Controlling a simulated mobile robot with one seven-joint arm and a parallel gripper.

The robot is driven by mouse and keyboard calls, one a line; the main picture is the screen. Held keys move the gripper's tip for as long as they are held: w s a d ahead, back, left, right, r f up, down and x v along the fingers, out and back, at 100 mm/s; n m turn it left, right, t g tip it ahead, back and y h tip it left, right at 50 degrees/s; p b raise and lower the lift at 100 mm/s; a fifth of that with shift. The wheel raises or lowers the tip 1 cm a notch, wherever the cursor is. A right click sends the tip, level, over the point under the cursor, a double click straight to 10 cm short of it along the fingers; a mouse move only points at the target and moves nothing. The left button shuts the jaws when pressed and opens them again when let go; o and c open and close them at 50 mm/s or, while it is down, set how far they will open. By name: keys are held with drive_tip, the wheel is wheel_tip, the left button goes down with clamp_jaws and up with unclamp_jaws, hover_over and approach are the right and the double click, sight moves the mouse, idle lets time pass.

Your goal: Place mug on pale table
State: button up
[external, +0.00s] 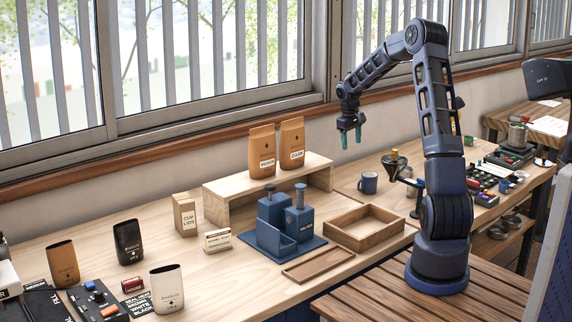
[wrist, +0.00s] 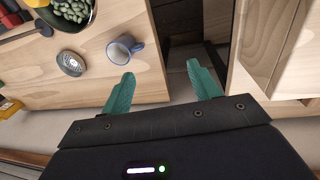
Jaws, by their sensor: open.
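The blue mug (external: 369,183) stands upright and empty-looking on a light wood worktop (external: 345,183), near the funnel stand. It also shows in the wrist view (wrist: 119,52), with its handle towards the gap between worktops. A second pale wood worktop (external: 228,262) lies to its left; I cannot tell which one is the named pale table. My gripper (external: 351,141) is open and empty, pointing down well above the worktops, up and left of the mug.
A wooden riser (external: 225,203) carries two brown bags (external: 277,149). A blue tamper stand (external: 285,225) and an open wooden tray (external: 363,227) stand in front. A funnel stand (external: 394,165) is right of the mug. Bare worktop shows left of the blue stand.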

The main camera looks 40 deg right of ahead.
drive_tip(key=s+a+r+t, duration=0.2)
drive_tip(key=s+a+r, duration=1.5)
drive_tip(key=a+r, duration=0.25)
drive_tip(key=s+a+t, duration=0.1)
drive_tip(key=s+a, duration=0.4)
drive_tip(key=s, duration=0.7)
drive_tip(key=s+a+t+y, duration=0.1)
drive_tip(key=s+a, duration=0.5)
drive_tip(key=s, duration=0.7)
drive_tip(key=shift+s+a+r+y, duration=0.15)
drive_tip(key=shift+a+r+y, duration=0.05)
drive_tip(key=shift+r+y, duration=0.1)
